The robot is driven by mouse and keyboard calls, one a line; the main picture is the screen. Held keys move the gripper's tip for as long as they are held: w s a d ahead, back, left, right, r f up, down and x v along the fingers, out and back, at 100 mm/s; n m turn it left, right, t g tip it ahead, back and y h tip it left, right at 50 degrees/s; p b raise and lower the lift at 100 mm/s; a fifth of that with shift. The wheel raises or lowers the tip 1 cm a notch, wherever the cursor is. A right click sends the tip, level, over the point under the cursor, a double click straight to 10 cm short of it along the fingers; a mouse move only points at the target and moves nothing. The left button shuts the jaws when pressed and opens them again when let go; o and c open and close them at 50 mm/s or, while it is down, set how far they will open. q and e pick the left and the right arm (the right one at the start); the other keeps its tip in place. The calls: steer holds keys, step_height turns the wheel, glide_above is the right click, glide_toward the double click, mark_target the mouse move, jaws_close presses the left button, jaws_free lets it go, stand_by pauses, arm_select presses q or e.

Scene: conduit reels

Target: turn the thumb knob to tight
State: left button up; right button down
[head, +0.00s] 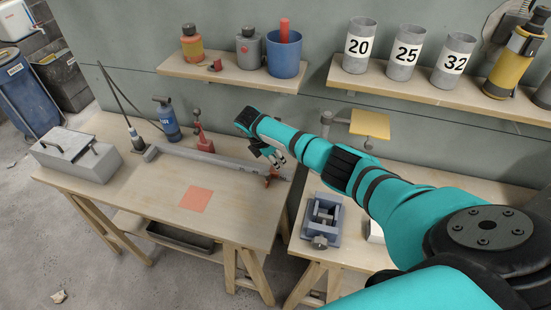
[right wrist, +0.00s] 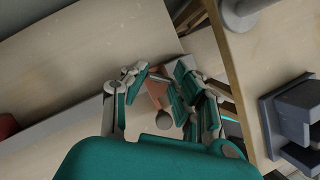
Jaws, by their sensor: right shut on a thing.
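A long grey rail (head: 215,163) lies along the workbench, with a small orange-red stop (head: 272,176) near its right end. In the right wrist view the stop (right wrist: 157,90) sits between my fingers, and a round grey thumb knob (right wrist: 164,120) shows at its near end. My right gripper (head: 277,162) reaches down onto the stop from above and is shut on the knob, with a finger on either side (right wrist: 162,82). The contact is partly hidden by the fingers, and I cannot tell how tight the knob is. My left gripper is not in view.
A grey lidded box (head: 76,155), a blue bottle (head: 168,122) and a red tool (head: 203,140) stand on the bench. A blue-grey vise (head: 322,218) is on the right-hand bench. An orange square (head: 196,199) marks clear bench top. Shelves with numbered cups (head: 405,62) hang behind.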

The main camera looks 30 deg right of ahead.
steer(key=m+g+b, duration=0.1)
steer(key=m, duration=0.1)
steer(key=shift+w+f+m, duration=0.1)
steer(key=shift+m, duration=0.3)
steer(key=shift+m+g+b, duration=0.3)
steer(key=shift+m+b, duration=0.6)
steer(key=shift+b, duration=0.05)
steer(key=m+g+y+b, duration=0.1)
steer(key=m+b, duration=0.2)
steer(key=shift+w+f+b, duration=0.1)
steer(key=shift+b, duration=0.3)
steer(key=shift+d+r+m+g+y+b, duration=0.1)
steer(key=shift+r+m+g+y+b, duration=0.1)
steer(key=shift+m+b, duration=0.5)
steer(key=shift+r+m+g+y+b, duration=0.1)
steer(key=shift+m+g+b, duration=0.1)
steer(key=shift+m+b, duration=0.5)
steer(key=c, duration=1)
jaws_free()
steer(key=shift+c, duration=0.2)
